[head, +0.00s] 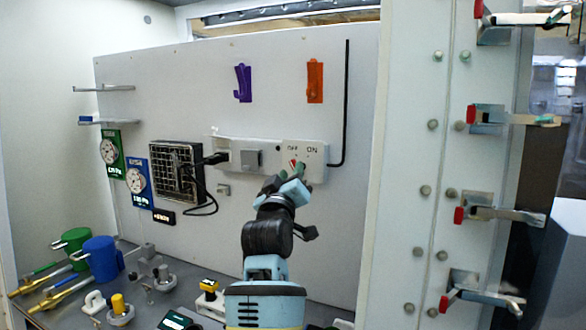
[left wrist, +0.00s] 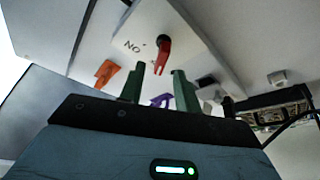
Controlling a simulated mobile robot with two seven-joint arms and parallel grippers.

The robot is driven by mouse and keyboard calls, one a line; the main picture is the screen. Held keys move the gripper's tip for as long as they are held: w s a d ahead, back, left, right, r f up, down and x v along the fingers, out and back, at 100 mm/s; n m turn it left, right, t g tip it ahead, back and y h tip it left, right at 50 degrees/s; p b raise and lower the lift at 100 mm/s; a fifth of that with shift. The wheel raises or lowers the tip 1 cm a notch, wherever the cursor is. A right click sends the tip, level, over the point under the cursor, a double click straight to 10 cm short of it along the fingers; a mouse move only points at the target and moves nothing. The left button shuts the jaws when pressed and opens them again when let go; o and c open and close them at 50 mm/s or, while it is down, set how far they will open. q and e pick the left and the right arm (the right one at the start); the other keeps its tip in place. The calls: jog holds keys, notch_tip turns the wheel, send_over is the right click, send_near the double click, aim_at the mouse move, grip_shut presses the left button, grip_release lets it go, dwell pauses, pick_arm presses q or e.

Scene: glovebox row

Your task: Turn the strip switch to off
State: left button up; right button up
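The white power strip (head: 270,156) is fixed to the back panel, with OFF and ON printed at its right end. Its red switch lever (head: 293,163) shows just above my left gripper (head: 298,172), which partly covers that end. In the left wrist view the red lever (left wrist: 164,56) hangs from a dark pivot beside the ON label, seen upside down. My left gripper (left wrist: 159,72) is open, its two green fingers apart, with the lever's tip between them in the picture. I cannot tell whether they touch it. Which label the lever points to is unclear. My right gripper is not in view.
A black plug (head: 215,158) sits at the strip's left, its cable running to a grilled box (head: 176,170). Purple (head: 242,82) and orange (head: 315,80) hooks are above. Valves and blue (head: 100,258) and green containers crowd the bench. A pillar (head: 425,160) with clamps stands right.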

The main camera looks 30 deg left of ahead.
pick_arm(q)
jog(key=shift+v, duration=1.8)
